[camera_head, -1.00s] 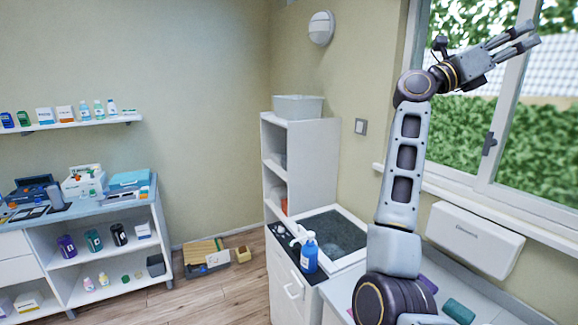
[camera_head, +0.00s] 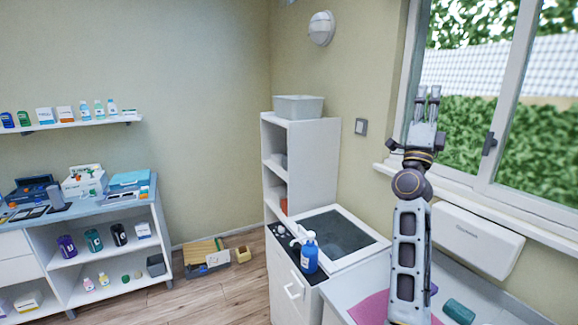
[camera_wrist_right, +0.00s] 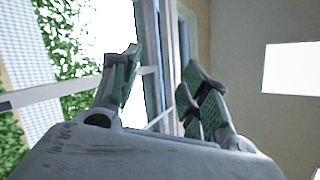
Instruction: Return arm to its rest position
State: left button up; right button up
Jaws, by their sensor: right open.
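My right arm (camera_head: 407,255) rises from the bottom of the head view, over the counter by the window. My right gripper (camera_head: 428,97) is at its top, fingers pointing up, in front of the window. It is open and holds nothing. In the right wrist view the gripper's fingers (camera_wrist_right: 160,90) stand apart with only the window and wall behind them. My left gripper is not in view.
A white wall box (camera_head: 476,238) and the window frame (camera_head: 460,178) are close on the right. A pink item (camera_head: 369,309) and a green item (camera_head: 458,311) lie on the counter.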

jog(key=a+f+n+g+y, duration=0.2)
jog(key=a+f+n+y, duration=0.3)
jog(key=f, duration=0.5)
jog(key=a+f+n+g+y, duration=0.1)
jog(key=a+f+n+y, duration=0.2)
jog(key=f+n+y, duration=0.6)
jog(key=a+f+n+g+y, duration=0.2)
jog(key=a+f+n+y, duration=0.25)
jog(key=f, duration=0.75)
jog(key=s+a+f+n+g, duration=0.15)
jog(key=s+f+g, duration=0.3)
jog(key=f, duration=0.45)
jog(key=s+f+n+g, duration=0.3)
jog(key=s+f, duration=0.3)
jog(key=f, duration=0.3)
jog(key=s+d+f+n+g+h, duration=0.15)
jog(key=s+f+g, duration=0.25)
jog(key=s+f, duration=0.55)
jog(key=s+d+f+n+g+h, duration=0.15)
jog(key=s+f+g, duration=0.35)
jog(key=s, duration=1)
notch_tip(320, 180, down, 32)
jog(key=s, duration=0.2)
jog(key=s+d+f+g, duration=0.2)
jog(key=s+d+f, duration=0.1)
jog(key=s+f, duration=1.7)
jog(key=s, duration=0.3)
jog(key=shift+f+h, duration=0.35)
